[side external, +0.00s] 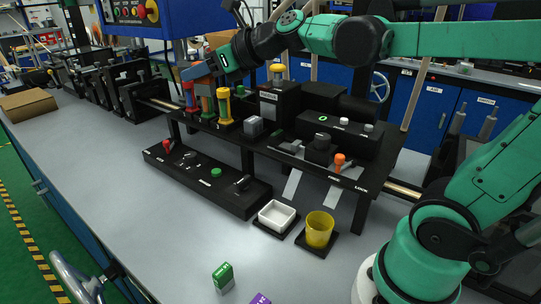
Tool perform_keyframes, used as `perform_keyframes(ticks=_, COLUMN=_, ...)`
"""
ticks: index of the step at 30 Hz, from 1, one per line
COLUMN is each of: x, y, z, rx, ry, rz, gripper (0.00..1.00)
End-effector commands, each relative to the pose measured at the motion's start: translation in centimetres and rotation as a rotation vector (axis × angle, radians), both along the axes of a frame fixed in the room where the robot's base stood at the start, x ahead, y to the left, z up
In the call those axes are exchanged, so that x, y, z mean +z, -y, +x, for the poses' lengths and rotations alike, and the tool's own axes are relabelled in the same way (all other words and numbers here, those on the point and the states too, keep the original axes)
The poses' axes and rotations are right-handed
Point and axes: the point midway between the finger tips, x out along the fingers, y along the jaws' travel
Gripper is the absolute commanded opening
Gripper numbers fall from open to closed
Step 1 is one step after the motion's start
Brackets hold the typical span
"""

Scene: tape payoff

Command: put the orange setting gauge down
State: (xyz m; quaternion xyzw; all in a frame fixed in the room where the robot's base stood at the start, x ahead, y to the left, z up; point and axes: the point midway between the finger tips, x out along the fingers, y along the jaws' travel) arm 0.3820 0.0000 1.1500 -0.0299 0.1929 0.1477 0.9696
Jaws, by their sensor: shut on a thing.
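My gripper (201,72) is at the upper left of the side external view, above a row of small upright coloured pieces on the black stand. It is shut on the orange setting gauge (206,88), which shows just below the fingers. The gauge's top is hidden by the gripper. A green part shows close below it. I cannot tell whether the gauge's lower end touches the stand. A red and blue piece (190,98) stands close on its left and a yellow piece (224,106) close on its right.
The black stand (385,168) carries several blocks and an orange knob (339,160). A black control panel (205,182) lies in front. A white tray (277,215), yellow cup (319,229) and green box (222,275) are on the grey bench. The bench's left front is clear.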

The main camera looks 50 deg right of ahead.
Motion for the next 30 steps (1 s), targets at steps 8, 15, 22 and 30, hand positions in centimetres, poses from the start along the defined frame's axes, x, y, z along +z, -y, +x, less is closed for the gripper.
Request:
perform_keyframes(ticks=8, x=-0.1, y=0.1, z=-0.6, rx=-0.004, ry=0.001, rz=0.001, gripper=0.00)
perform_keyframes(ticks=15, x=-0.1, y=0.1, z=-0.6, rx=-0.003, ry=0.001, rz=0.001, gripper=0.00)
perform_keyframes(ticks=22, x=-0.1, y=-0.2, z=0.6, rx=0.005, ry=0.000, rz=0.001, gripper=0.00)
perform_keyframes(ticks=30, x=-1.1, y=-1.8, z=7.0, rx=0.043, ry=0.000, rz=0.000, gripper=0.00)
